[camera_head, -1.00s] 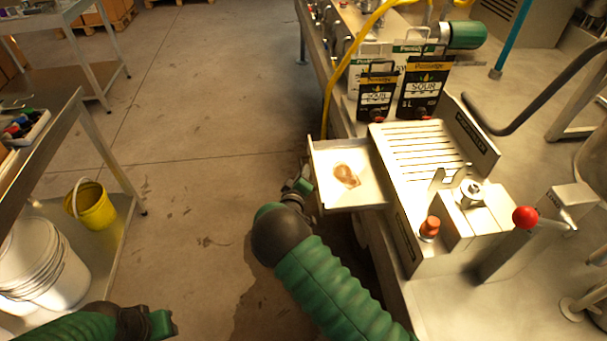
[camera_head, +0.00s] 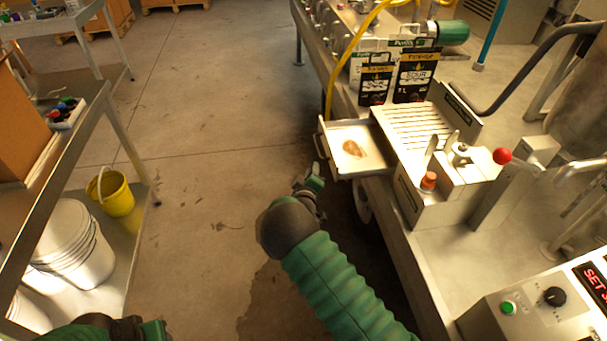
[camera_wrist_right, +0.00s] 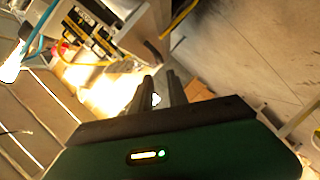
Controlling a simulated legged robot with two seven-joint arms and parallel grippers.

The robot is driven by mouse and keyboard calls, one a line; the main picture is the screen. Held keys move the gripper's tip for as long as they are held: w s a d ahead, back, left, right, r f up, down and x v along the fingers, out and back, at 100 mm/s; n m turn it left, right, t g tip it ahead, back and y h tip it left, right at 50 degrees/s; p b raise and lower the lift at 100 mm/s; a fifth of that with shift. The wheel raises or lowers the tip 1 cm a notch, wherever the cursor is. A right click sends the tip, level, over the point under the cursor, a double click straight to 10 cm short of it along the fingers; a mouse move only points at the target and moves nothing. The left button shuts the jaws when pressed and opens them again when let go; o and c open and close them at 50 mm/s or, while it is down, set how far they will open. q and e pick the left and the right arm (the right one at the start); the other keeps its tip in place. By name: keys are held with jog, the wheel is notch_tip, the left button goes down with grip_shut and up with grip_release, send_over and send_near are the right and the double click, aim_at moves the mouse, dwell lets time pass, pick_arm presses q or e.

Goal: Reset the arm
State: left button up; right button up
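My right arm reaches up from the bottom, and its gripper (camera_head: 308,178) is just left of the pulled-out metal tray (camera_head: 345,172). The fingers look apart and empty. The right wrist view also shows the two dark fingers (camera_wrist_right: 158,92) with a gap between them and nothing held. My left gripper (camera_head: 150,331) is at the bottom left edge, mostly cut off; its fingers do not show clearly.
The press bench (camera_head: 430,240) stands on the right, with a red-knobbed lever (camera_head: 502,156), an orange knob (camera_head: 428,181) and a control panel (camera_head: 530,310). A shelf with white buckets (camera_head: 75,245) and a yellow bucket (camera_head: 117,193) is left. Floor between is clear.

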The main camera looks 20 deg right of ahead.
jog(key=s+a+r+m+g+y+p, duration=0.1)
jog(key=s+a+r+g+y+p, duration=0.1)
jog(key=s, duration=1)
jog(key=s+a+r+m+g+y+p, duration=0.2)
jog(key=s+a+r+g, duration=0.3)
jog(key=s, duration=0.7)
jog(key=s+a+r+m+g+y+p, duration=0.2)
jog(key=s+a+r+g+y, duration=0.1)
jog(key=s, duration=0.9)
jog(key=shift+s+a+r+y+p, duration=0.2)
jog(key=shift+a+r+y+p, duration=0.15)
jog(key=shift+a+y, duration=0.35)
jog(key=shift+s, duration=0.1)
